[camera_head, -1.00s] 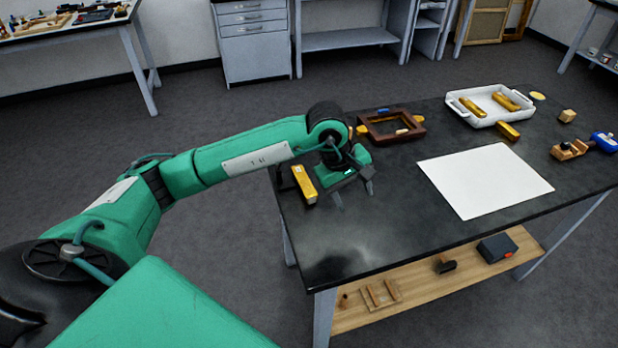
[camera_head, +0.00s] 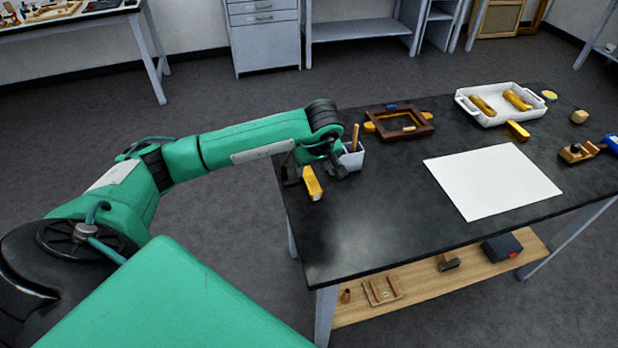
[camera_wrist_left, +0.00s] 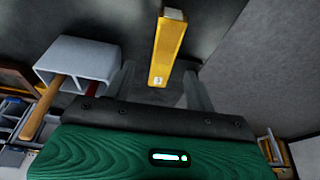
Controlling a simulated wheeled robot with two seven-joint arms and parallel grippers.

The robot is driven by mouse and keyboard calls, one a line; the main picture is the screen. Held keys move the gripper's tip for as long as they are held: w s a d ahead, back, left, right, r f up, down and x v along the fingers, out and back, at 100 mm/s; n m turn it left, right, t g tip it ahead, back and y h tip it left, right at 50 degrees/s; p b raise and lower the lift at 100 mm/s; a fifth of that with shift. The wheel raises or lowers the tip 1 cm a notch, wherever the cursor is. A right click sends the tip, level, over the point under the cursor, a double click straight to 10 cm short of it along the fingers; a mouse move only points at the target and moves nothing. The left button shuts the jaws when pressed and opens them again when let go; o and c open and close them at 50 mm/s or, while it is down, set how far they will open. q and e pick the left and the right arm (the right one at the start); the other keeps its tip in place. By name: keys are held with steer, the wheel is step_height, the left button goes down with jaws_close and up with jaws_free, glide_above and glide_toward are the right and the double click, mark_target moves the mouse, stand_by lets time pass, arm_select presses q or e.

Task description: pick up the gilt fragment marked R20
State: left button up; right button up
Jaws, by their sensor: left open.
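A gold bar-like gilt fragment (camera_head: 313,185) with a pale label lies near the left edge of the black table; the label's text is too small to read. In the left wrist view the fragment (camera_wrist_left: 168,48) lies lengthwise, its near end between my fingers. My left gripper (camera_head: 315,176) is open and low over the table at this fragment. In the wrist view my left gripper (camera_wrist_left: 160,73) has a finger on each side, with gaps to the bar. Other gold pieces lie in the white tray (camera_head: 464,101) and beside it (camera_head: 517,131). My right gripper is not in view.
A white cup (camera_head: 353,162) with tools stands just right of my left gripper; the cup also shows in the wrist view (camera_wrist_left: 75,58). A brown frame (camera_head: 428,128) lies behind it. A white sheet (camera_head: 492,180) covers the middle right. The table's front left is bare.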

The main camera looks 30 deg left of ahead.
mark_target(309, 176)
arm_select(q)
steer(key=p+x, duration=0.1)
steer(key=x, duration=0.1)
steer(key=p+x, duration=0.1)
steer(key=x, duration=0.1)
steer(key=shift+s+a, duration=0.1)
steer(key=shift+a, duration=0.2)
steer(key=shift+a+f, duration=0.1)
steer(key=shift+f, duration=0.4)
steer(key=c, duration=1)
steer(key=shift+c, duration=0.3)
steer(key=shift+r, duration=0.1)
